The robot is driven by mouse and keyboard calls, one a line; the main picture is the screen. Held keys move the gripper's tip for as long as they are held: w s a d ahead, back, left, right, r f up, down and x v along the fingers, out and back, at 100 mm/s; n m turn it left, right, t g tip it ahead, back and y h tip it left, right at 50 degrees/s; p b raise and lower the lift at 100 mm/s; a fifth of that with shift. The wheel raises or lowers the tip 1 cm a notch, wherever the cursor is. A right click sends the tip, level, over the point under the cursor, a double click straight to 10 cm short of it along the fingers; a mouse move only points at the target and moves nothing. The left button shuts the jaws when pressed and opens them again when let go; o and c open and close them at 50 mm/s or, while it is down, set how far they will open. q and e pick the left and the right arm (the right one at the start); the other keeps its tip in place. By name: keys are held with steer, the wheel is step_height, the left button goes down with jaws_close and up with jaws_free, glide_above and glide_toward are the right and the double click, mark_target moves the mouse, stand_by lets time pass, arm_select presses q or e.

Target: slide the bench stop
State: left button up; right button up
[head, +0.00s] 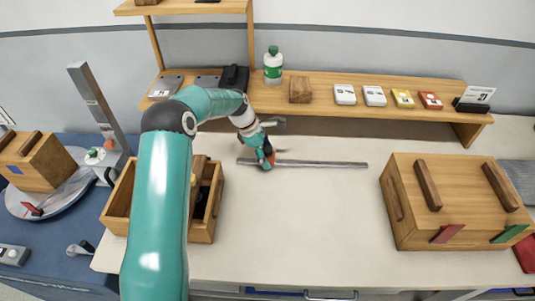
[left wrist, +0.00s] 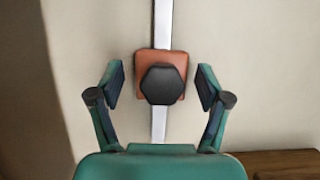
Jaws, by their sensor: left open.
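The bench stop is an orange square block (left wrist: 178,60) with a black knob (left wrist: 162,84) on top. It sits on a straight silver rail (head: 325,164) that lies across the table; the rail also shows in the left wrist view (left wrist: 163,22). My left gripper (head: 267,161) is over the left part of the rail. In the left wrist view its open fingers (left wrist: 162,86) stand on either side of the block, with gaps on both sides. In the head view the gripper mostly hides the stop. My right gripper is out of view.
A wooden box (head: 402,232) with handles stands on the right. An open wooden tray (head: 203,237) is left of the rail, partly behind my left arm. A shelf (head: 330,108) with a bottle (head: 273,68) and small boxes runs behind. The table in front of the rail is clear.

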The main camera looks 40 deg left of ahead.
arm_select(q)
steer(key=shift+c, duration=0.2)
jaws_close()
steer(key=shift+w+d, duration=0.1)
